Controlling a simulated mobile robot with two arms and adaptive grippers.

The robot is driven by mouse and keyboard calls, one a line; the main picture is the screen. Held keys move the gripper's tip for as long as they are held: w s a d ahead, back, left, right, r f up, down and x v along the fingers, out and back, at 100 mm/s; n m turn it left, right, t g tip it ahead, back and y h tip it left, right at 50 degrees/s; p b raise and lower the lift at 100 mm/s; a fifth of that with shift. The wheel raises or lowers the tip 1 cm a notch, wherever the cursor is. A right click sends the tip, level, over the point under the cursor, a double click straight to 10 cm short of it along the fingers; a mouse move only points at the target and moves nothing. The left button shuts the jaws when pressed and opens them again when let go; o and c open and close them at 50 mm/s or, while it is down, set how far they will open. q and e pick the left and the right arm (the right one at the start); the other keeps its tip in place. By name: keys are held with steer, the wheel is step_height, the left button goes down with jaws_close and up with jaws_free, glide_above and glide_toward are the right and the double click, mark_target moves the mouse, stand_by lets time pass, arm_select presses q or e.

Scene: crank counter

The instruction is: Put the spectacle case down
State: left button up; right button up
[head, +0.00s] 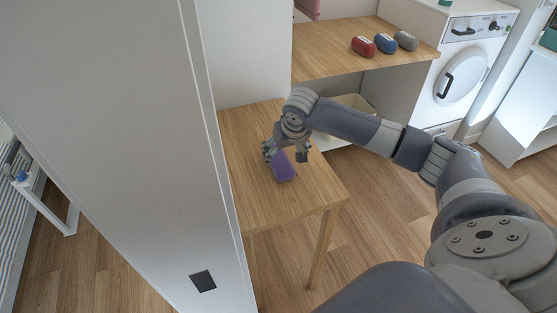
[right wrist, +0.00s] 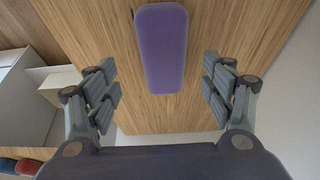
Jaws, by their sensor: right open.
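The spectacle case is a purple, rounded oblong (head: 283,168) lying on the small wooden table (head: 260,205) in the head view. In the right wrist view the case (right wrist: 162,45) lies flat on the wood, between and beyond the fingers. My right gripper (head: 286,155) is open just above the table at the case's far end. In the right wrist view its fingers (right wrist: 165,88) are spread wide, with a clear gap on each side of the case, and touch nothing. My left gripper does not show.
A higher wooden counter (head: 330,52) behind carries a red (head: 363,46), a blue (head: 385,43) and a grey case (head: 406,40). A cream bin (head: 352,103) sits under it. A white washing machine (head: 462,75) stands at right. A tall white panel (head: 130,130) borders the table's left. The table's front is bare.

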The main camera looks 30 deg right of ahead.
mark_target(279, 157)
steer(key=shift+w+f, duration=0.15)
steer(key=shift+f, duration=0.25)
steer(key=shift+w+f, duration=0.25)
steer(key=x, duration=0.4)
steer(key=shift+w+r+p, duration=0.2)
steer(key=shift+w+p, duration=0.15)
steer(key=shift+w+f, duration=0.25)
steer(key=shift+f, duration=0.25)
steer(key=shift+c, duration=0.8)
steer(key=c, duration=1)
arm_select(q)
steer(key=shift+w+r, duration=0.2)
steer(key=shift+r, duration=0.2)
arm_select(e)
steer(key=shift+c, duration=0.7)
steer(key=shift+r, duration=0.1)
